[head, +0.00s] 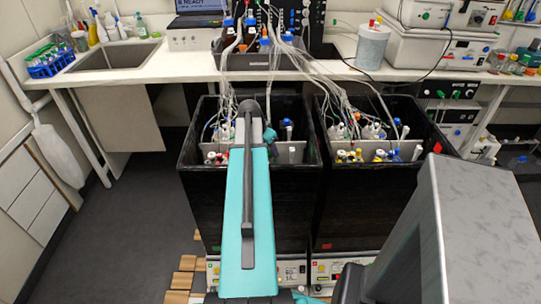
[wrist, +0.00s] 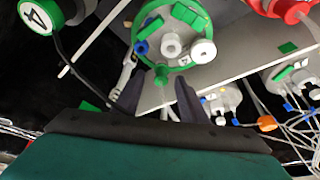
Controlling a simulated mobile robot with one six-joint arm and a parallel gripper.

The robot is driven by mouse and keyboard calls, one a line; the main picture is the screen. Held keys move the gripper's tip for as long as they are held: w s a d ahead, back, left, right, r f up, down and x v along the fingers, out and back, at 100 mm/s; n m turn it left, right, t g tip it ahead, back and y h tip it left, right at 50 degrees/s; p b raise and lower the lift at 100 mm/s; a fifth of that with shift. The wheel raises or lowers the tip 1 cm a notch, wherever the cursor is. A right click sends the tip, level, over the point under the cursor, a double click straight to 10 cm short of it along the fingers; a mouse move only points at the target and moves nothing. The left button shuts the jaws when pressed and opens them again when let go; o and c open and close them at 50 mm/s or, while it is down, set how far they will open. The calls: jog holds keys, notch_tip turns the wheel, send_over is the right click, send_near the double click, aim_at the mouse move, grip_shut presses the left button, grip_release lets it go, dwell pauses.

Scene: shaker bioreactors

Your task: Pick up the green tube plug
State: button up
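A small green tube plug (wrist: 161,75) shows in the wrist view at the near edge of a round, green-rimmed vessel lid (wrist: 193,58). My gripper (wrist: 158,92) is open, with one dark finger on each side below the plug. The plug appears between the fingertips, and I see no clear contact. The gap in depth is hard to judge. In the head view my teal arm reaches over the left black shaker box (head: 292,195) and hides much of its inside. I cannot make out the plug in the head view.
The lid also carries a white port (wrist: 203,52) and a blue fitting (wrist: 141,47). A grey divider plate (wrist: 225,72) runs close by. Red-fitted (wrist: 290,10) and other vessels with thin tubes crowd the right. A second black box (head: 370,200) stands right of the first.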

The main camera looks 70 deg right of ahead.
dwell(0.5)
grip_shut()
